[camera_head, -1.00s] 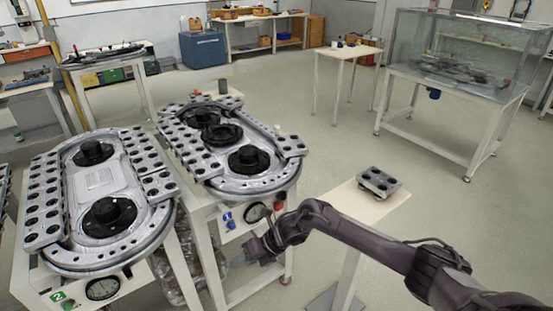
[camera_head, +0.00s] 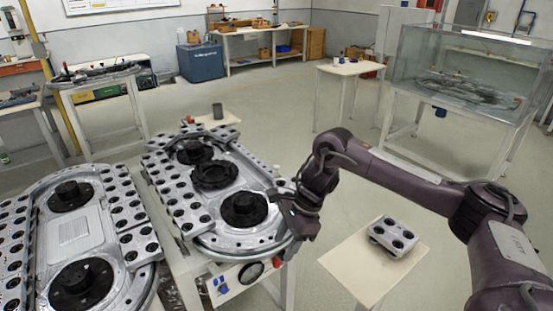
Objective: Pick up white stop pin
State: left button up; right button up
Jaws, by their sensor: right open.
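My right gripper (camera_head: 280,201) is over the right rim of the middle ring track (camera_head: 215,212), close to its front black hub (camera_head: 244,209). It points left and down, and its jaws are open with nothing seen between them. A small pale patch shows on the track beside the fingers. I cannot tell whether it is the white stop pin or bare metal, and the gripper hides part of that rim. My left gripper is not in view.
A second ring track (camera_head: 78,235) stands at the left. A small table (camera_head: 345,270) at the front right bears a grey block with holes (camera_head: 396,238). A dark cup (camera_head: 218,111) stands behind the middle track. Open floor lies beyond, with a glass tank (camera_head: 470,75) at the right.

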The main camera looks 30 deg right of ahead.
aim_at(275, 171)
jog(key=i+l, duration=1)
jog(key=i, duration=0.25)
